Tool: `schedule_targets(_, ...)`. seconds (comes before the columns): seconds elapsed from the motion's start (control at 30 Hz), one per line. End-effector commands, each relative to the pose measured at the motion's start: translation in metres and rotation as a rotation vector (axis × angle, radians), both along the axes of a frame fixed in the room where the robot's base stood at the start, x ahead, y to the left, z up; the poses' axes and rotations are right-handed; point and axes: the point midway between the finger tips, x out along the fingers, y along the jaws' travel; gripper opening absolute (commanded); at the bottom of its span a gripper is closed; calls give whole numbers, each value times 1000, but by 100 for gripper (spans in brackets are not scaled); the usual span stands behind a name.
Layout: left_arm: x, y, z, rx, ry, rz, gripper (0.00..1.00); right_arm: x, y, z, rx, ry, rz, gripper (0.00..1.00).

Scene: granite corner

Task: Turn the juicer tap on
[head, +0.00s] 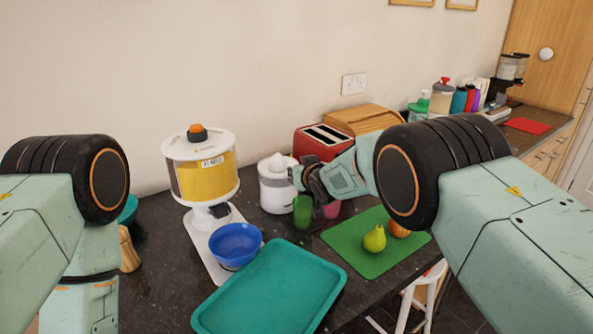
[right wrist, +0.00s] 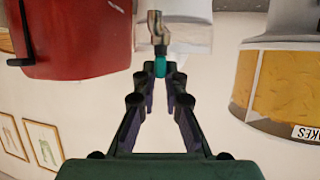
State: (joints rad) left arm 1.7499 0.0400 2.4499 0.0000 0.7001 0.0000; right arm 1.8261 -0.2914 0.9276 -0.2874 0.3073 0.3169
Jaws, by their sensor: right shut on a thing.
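The white juicer (head: 274,188) stands on the dark counter against the wall, between a cereal dispenser and a toaster. My right gripper (head: 304,180) is at the right side of the juicer and covers the tap in the head view. In the right wrist view, which looks upside down, the metal tap (right wrist: 155,27) comes out of the juicer's white body (right wrist: 185,38). My right gripper (right wrist: 161,78) is shut on the tap's teal handle (right wrist: 160,67). My left arm shows at the left, but its gripper is out of view.
A green cup (head: 302,213) and a pink cup (head: 332,210) stand below my right gripper. The red toaster (head: 322,141) is behind it. The cereal dispenser (head: 206,176) with a blue bowl (head: 235,247) stands left. A teal tray (head: 275,287) and green board (head: 375,260) lie in front.

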Motion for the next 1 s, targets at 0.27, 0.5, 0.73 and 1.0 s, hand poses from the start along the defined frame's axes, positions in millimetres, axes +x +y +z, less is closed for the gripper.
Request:
schedule_targets(0.27,0,0,28,0,0,0,33,2,-1,6,4,-7,72,0)
schedule_targets(0.5,0,0,37,0,0,0,33,3,-2,6,5,-12,140,0)
schedule_targets(0.73,0,0,33,0,0,0,33,4,-2,6,6,-17,210,0)
schedule_targets(1.0,0,0,30,0,0,0,33,3,-3,5,3,-8,256,0)
